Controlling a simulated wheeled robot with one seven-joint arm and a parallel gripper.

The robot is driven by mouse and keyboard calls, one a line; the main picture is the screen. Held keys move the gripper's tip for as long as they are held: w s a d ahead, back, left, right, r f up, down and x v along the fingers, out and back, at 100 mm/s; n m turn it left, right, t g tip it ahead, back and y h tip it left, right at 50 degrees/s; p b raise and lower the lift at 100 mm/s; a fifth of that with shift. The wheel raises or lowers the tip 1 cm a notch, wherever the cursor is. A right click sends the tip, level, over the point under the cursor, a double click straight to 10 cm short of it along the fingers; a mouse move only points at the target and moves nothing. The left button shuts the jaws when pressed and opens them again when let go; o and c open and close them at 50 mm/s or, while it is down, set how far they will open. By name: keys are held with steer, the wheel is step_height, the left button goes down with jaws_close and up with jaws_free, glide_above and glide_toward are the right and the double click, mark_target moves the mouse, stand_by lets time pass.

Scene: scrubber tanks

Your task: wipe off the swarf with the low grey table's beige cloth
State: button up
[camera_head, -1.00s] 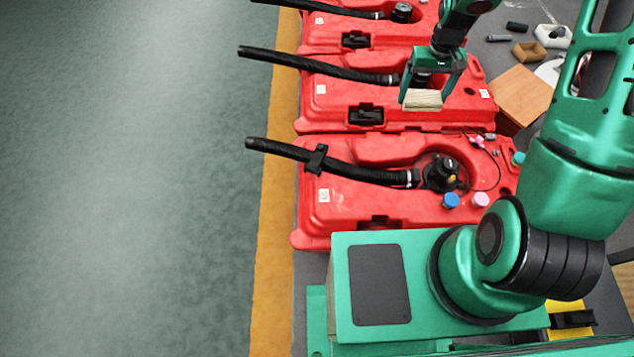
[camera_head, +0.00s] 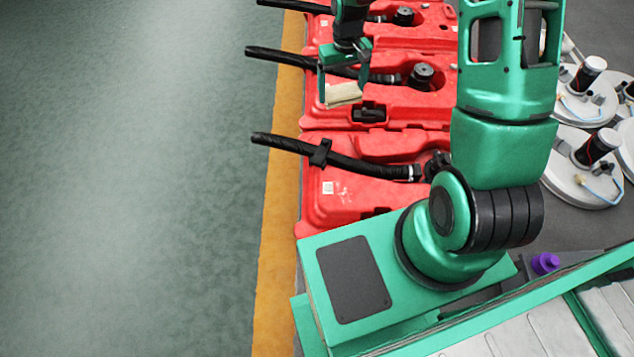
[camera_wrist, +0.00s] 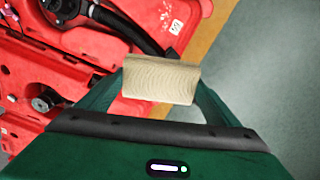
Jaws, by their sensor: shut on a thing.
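My gripper (camera_head: 343,91) is shut on the beige cloth (camera_head: 344,93), a folded pad held between its two green fingers. In the wrist view the cloth (camera_wrist: 161,80) sits between the fingertips. The gripper hangs over the left part of the middle red tank (camera_head: 400,105), near its black hose (camera_head: 290,60). I cannot tell whether the cloth touches the tank. Pale scratch-like marks (camera_head: 345,194), perhaps swarf, show on the nearest red tank (camera_head: 318,208). The low grey table is not identifiable in these frames.
Several red tanks stand in a row, each with a black hose reaching left over a yellow floor strip (camera_head: 272,230). Open green floor (camera_head: 150,200) lies to the left. White discs with black hubs (camera_head: 583,160) lie at the right. A purple object (camera_head: 545,262) is beside my base.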

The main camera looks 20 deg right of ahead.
steer(key=shift+a, duration=0.35)
